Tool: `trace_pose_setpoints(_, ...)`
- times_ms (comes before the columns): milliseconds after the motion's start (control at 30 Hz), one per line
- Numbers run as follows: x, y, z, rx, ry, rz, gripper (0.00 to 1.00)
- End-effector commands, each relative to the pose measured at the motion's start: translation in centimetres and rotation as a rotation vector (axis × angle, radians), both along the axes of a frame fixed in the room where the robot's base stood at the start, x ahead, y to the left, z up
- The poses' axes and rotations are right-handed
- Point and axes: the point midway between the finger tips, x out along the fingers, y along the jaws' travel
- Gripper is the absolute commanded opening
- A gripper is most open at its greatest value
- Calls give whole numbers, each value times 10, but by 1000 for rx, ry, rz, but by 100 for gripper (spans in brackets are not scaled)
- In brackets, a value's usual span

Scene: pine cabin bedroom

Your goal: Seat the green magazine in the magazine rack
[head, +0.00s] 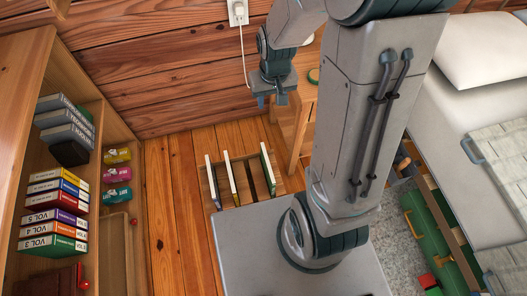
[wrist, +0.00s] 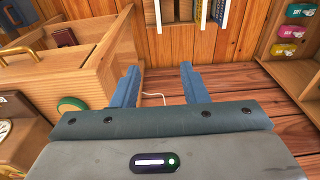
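The wooden magazine rack (head: 284,185) stands on the floor. Several thin upright magazines with pale edges show in it. The rightmost in the head view, with a green edge (head: 268,169), looks like the green magazine; it stands at the rack's right side, and I cannot tell how deep it sits. Dark gaps lie left of it. My gripper (head: 272,102) is beyond the rack, above the floor near the wall, apart from the magazines. In the wrist view my gripper (wrist: 160,84) has its blue fingers spread with nothing between them; part of the rack shows at the top edge.
A wooden nightstand (head: 299,108) stands right of the rack; its open drawer (wrist: 85,50) shows in the wrist view. A white cord (head: 245,60) hangs from the wall outlet (head: 238,12). A bookshelf (head: 22,110) is at left. Bare floor (head: 175,195) lies between bookshelf and rack.

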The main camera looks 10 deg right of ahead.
Motion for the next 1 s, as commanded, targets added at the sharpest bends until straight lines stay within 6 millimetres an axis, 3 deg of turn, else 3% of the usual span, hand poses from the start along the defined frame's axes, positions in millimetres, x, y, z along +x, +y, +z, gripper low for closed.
trace_pose_setpoints(33, 6, -1, -48, -1, 22, -1, 40)
trace_pose_setpoints(100, 13, -2, -91, -2, 39, -2, 40)
trace_pose_setpoints(300, 24, -5, -205, -6, 80, -2, 40)
trace_pose_setpoints(400, 24, -6, -247, -8, 96, -2, 40)
trace_pose_setpoints(500, 24, -7, -274, -10, 105, -1, 40)
trace_pose_setpoints(767, 23, -7, -312, -12, 113, 0, 40)
trace_pose_setpoints(1000, 22, -7, -359, -11, 113, 1, 40)
